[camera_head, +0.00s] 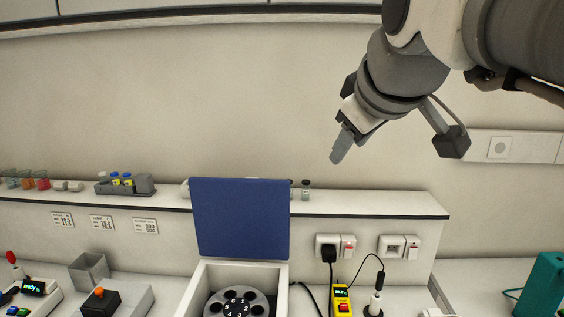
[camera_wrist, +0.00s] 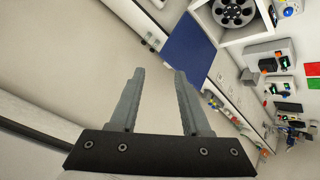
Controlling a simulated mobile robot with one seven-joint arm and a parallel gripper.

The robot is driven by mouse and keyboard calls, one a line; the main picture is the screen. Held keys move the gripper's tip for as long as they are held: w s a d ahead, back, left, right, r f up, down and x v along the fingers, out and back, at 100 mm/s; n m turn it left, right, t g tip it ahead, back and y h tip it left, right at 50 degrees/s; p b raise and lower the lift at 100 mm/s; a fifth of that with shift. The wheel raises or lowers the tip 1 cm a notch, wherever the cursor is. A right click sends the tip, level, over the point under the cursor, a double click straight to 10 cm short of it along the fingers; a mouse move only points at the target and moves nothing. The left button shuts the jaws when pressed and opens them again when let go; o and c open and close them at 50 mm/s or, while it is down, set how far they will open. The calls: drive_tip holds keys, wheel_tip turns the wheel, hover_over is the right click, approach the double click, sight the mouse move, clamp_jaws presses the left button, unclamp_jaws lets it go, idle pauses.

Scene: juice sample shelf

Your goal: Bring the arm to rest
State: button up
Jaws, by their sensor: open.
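My gripper (camera_head: 340,146) hangs in the air at the upper right of the head view, in front of the wall and above the shelf, with its fingers pointing down and to the left. In the wrist view my gripper (camera_wrist: 160,75) shows two grey fingers spread apart with nothing between them. The arm reaches in from the top right and touches nothing that I can see.
Below stands a white box with a raised blue lid (camera_head: 240,218) and a dark rotor (camera_head: 237,304) inside. The shelf (camera_head: 380,205) carries a small vial (camera_head: 305,190) and a grey rack (camera_head: 126,187). A yellow meter (camera_head: 342,298) stands lower right. Air around the gripper is free.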

drive_tip(key=s+d+f+m+g+b, duration=0.1)
drive_tip(key=s+f, duration=0.3)
drive_tip(key=f, duration=0.6)
drive_tip(key=s+d+f+m+g+b, duration=0.1)
drive_tip(key=s+f+m+b, duration=0.3)
drive_tip(key=f, duration=0.6)
drive_tip(key=s+d+f+m+g+b, duration=0.2)
drive_tip(key=s+f, duration=0.4)
drive_tip(key=f, duration=0.4)
drive_tip(key=shift+f+m+h+b, duration=0.25)
drive_tip(key=shift+m+h+b, duration=0.05)
drive_tip(key=shift+m+b, duration=0.1)
drive_tip(key=shift+d, duration=0.2)
